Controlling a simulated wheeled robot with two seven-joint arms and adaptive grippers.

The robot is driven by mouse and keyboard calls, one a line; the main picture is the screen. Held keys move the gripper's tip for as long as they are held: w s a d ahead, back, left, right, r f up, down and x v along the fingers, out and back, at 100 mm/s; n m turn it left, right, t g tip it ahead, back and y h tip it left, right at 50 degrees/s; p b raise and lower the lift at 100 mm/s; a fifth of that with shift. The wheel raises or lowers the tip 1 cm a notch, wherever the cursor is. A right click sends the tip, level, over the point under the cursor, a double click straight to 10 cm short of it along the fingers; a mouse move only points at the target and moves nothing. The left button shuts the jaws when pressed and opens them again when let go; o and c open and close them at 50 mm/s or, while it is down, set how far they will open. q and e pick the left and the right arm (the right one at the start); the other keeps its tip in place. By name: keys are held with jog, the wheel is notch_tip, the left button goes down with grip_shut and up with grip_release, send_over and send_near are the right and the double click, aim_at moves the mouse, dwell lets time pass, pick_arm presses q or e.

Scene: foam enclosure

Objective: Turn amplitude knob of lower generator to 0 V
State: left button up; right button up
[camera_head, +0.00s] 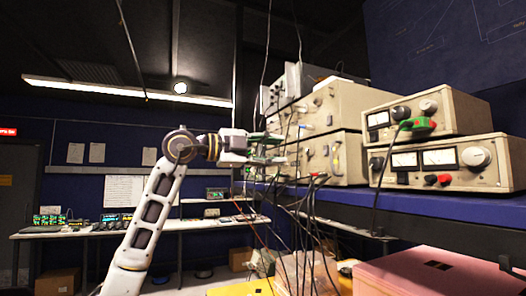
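Two stacks of beige instruments stand on the blue shelf at the right. In the middle stack, an upper beige box (335,103) sits on a lower beige box (345,146), whose front has small knobs and is partly crossed by cables. In the right stack, an upper unit (455,110) sits on a lower unit (500,162) with two meters and a large pale knob (475,156). I cannot read which is the generator or which knob is amplitude. My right gripper is not in view.
Many cables (300,210) hang in front of the shelf near my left gripper. A blue shelf edge (420,202) runs below the instruments. A pink box (440,272) is at the lower right. A white bench (100,231) with small instruments stands behind on the left.

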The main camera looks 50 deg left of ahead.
pick_arm(q)
jog(key=shift+v, duration=1.25)
